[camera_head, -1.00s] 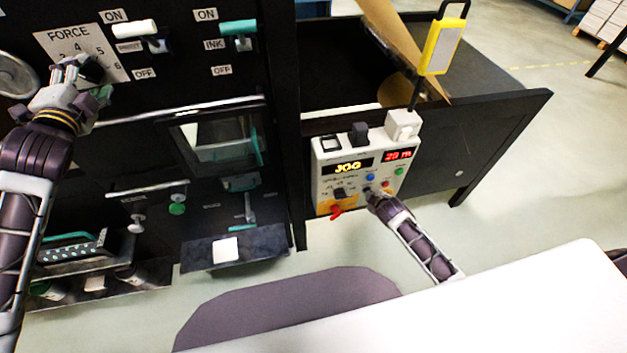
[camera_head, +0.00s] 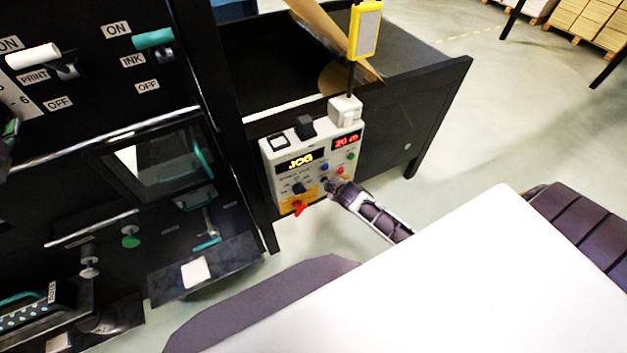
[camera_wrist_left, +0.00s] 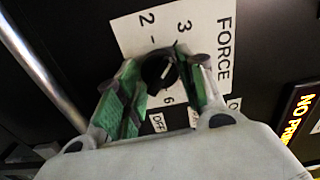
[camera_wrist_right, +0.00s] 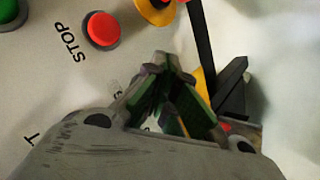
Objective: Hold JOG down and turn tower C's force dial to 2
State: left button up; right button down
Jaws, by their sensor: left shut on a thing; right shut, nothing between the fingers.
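The force dial (camera_wrist_left: 156,72) is a round black knob on a white FORCE plate (camera_wrist_left: 140,28) with printed numbers. In the left wrist view my left gripper (camera_wrist_left: 160,62) is shut around the knob. The numbers 2, 3 and 6 show, others are hidden; I cannot tell which number the knob points to. In the head view only the plate's edge (camera_head: 14,97) shows at far left. The control box (camera_head: 312,165) has a lit JOG display (camera_head: 300,160). My right gripper (camera_head: 334,187) is shut and empty at its lower front. The JOG button itself is hidden or unclear, so contact cannot be told.
A red STOP button (camera_wrist_right: 102,30) is close to my right fingertips. Above are a white PRINT lever (camera_head: 33,56) and a teal INK lever (camera_head: 153,39). A white surface (camera_head: 400,290) fills the foreground.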

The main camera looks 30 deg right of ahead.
pick_arm(q)
jog(key=n, duration=0.8)
jog(key=o, duration=0.7)
jog(key=shift+s, duration=0.15)
jog(key=s, duration=0.6)
jog(key=shift+s, duration=0.35)
pick_arm(e)
jog(key=shift+r, duration=0.1)
pick_arm(q)
jog(key=shift+r, duration=0.1)
dwell(0.4)
jog(key=shift+r+p, duration=0.55)
jog(key=shift+p, duration=0.1)
pick_arm(e)
jog(key=shift+s, duration=0.85)
